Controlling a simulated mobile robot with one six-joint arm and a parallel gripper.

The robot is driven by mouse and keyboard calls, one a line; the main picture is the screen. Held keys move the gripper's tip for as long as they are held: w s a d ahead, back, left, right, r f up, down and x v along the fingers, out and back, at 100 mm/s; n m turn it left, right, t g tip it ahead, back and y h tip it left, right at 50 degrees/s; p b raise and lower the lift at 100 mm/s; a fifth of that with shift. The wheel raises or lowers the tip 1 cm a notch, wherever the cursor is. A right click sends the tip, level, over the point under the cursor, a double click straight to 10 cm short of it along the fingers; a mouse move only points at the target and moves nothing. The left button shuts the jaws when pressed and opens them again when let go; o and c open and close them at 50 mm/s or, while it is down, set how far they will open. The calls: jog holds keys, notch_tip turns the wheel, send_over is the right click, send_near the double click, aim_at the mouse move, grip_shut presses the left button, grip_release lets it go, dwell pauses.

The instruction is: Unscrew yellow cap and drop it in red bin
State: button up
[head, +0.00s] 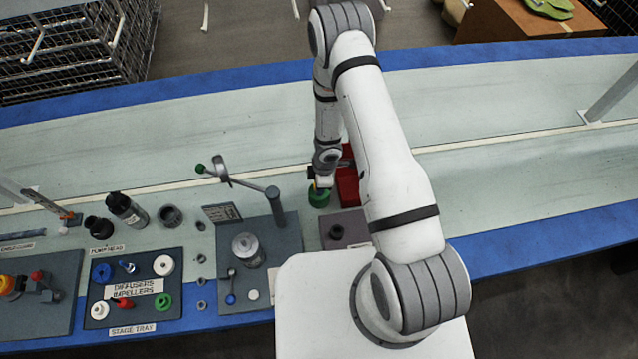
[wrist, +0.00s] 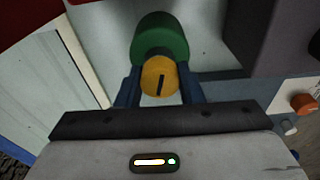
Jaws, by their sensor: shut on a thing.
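The yellow cap (wrist: 160,70) has a dark slot on its face. In the wrist view, it sits between the blue fingers of my gripper (wrist: 159,86), which is shut on it. A green round part (wrist: 160,36) is directly beyond the cap; I cannot tell whether the two touch. In the head view, the green part (head: 319,198) stands on the bench, with my gripper (head: 322,183) right above it. The red bin (head: 347,187) is just right of my gripper, partly hidden behind my arm.
A dark block (head: 340,231) with a round fitting stands in front of the green part. A grey fixture plate (head: 240,285) with a metal post is to the left. Further left are dark cylinders (head: 127,209) and a stage tray (head: 98,318) of coloured parts. The bench behind is mostly clear.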

jog(key=shift+n, duration=0.9)
jog(key=o, duration=0.8)
